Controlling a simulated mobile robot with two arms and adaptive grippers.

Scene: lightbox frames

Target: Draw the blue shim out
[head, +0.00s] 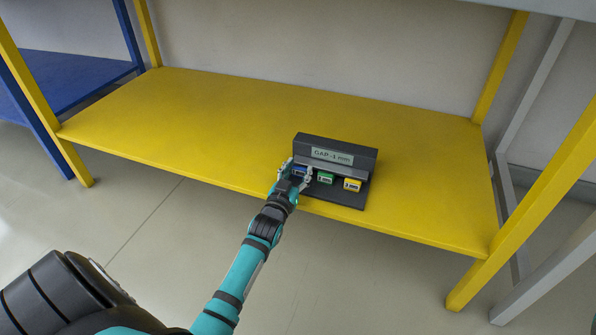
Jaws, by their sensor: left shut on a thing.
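A dark gauge block (336,143) with a "GAP -1 mm" label stands on the yellow shelf. Three coloured shims stick out along its front: the blue shim (300,170) at the left, the green shim (325,178) in the middle and the yellow shim (352,185) at the right. My left gripper (298,174) reaches in from the front and is shut on the blue shim, one finger on each side of it. The fingers hide part of the blue shim, so I cannot tell how deep it sits. My right gripper is not in view.
The yellow shelf (220,120) is bare to the left and right of the block. Its yellow posts (530,205) stand at the corners, with a grey frame beside the right one. A blue shelf (70,80) stands at the far left. A tabletop edge hangs above at the upper right.

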